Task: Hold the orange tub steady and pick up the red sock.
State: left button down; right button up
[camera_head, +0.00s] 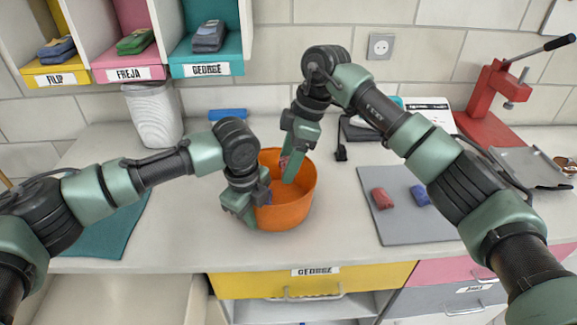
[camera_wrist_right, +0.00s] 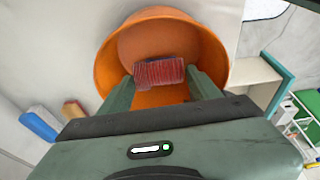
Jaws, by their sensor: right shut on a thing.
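The orange tub (camera_head: 295,212) stands upright on the counter near its front edge. It also shows in the right wrist view (camera_wrist_right: 112,68). My right gripper (camera_head: 287,168) reaches down into the tub's mouth from above. In the right wrist view its fingers (camera_wrist_right: 165,84) are shut on the ribbed red sock (camera_wrist_right: 160,72), which lies across between the tips. In the head view the sock is mostly hidden by the fingers. My left gripper (camera_head: 256,200) is at the tub's left wall, close against it; its jaw gap is hidden.
A grey mat (camera_head: 400,228) with a red bundle (camera_head: 382,198) and a blue bundle (camera_head: 420,195) lies right of the tub. A white bin (camera_head: 153,115) stands behind left. Labelled cubbies hold folded items. A red press (camera_head: 490,105) stands at the back right.

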pick_arm(q)
jog(key=c, duration=1.5)
grip_release()
jog(key=shift+c, duration=0.2)
